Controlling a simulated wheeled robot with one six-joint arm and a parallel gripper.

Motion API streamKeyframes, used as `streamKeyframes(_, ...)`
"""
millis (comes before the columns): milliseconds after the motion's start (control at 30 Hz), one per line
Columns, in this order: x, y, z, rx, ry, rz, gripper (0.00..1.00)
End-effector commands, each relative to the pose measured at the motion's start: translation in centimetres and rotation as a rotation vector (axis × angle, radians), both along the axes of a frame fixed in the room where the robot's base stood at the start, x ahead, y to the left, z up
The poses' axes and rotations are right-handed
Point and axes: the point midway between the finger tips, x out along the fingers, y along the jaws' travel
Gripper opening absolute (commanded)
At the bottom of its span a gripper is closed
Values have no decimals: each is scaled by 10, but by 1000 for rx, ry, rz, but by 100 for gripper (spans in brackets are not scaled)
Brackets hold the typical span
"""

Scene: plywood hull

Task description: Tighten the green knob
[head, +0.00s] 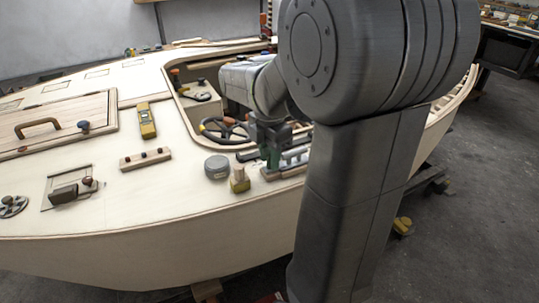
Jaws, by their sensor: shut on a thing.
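My gripper (272,153) points down at the right side of the deck, just right of the black steering wheel (224,131). It is shut on a small green part, which looks like the green knob (273,158). The knob is mostly hidden by the fingers, and its base and turn angle cannot be made out. It stands at the left end of a low block with metal bars (290,160). My arm covers the area to the right of it.
A grey round can (216,167) and a yellow block (239,180) stand left of my gripper. A strip with dark knobs (146,159), a yellow tool (147,121) and a hatch with a handle (60,127) lie farther left. Open deck lies between them.

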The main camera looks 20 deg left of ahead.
Motion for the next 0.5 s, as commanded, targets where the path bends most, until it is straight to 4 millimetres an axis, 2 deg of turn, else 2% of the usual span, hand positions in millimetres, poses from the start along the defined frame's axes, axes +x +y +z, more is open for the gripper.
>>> streamKeyframes(267,0,0,2,0,0,-75,8)
streamKeyframes(500,0,0,4,-3,2,-249,8)
